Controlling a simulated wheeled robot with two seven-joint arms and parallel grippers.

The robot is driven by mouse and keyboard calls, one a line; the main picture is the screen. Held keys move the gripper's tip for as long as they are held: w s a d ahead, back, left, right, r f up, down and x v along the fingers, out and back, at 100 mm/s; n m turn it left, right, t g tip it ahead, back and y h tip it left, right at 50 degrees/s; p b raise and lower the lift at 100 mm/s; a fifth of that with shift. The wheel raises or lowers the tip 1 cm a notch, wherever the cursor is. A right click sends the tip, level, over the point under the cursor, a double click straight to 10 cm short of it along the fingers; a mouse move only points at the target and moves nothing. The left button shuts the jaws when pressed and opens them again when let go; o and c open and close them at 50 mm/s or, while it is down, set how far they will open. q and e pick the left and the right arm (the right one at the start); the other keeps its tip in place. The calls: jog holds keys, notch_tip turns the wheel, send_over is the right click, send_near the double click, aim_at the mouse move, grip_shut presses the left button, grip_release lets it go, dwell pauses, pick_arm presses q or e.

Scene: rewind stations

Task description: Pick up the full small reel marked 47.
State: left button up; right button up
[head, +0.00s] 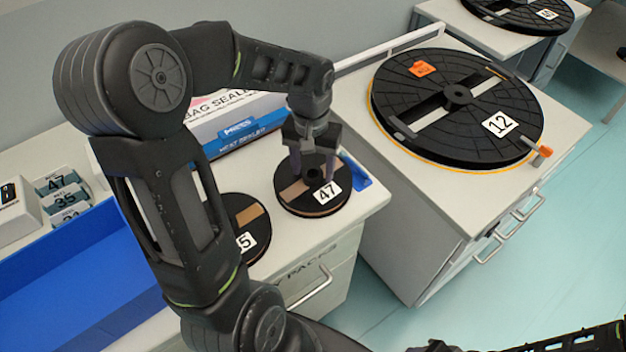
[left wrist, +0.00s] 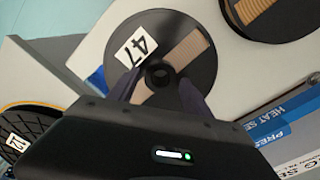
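The small reel marked 47 (head: 300,203) is a black disc with a white label and a tan band. It lies flat near the front right corner of the left bench and also shows in the left wrist view (left wrist: 196,30). My left gripper (head: 313,168) points down over it, with a finger on either side of its raised hub. In the left wrist view the fingers (left wrist: 157,92) stand apart with gaps beside the hub, so it is open. Whether the fingertips touch the reel is unclear. My right gripper does not show; only dark parts of mine appear at the bottom right.
A second small reel (head: 250,213), label partly hidden, lies left of reel 47. A blue item (head: 357,172) lies close behind reel 47. A large reel marked 12 (head: 455,75) fills the right bench.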

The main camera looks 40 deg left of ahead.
pick_arm(q)
grip_shut()
dwell(0.4)
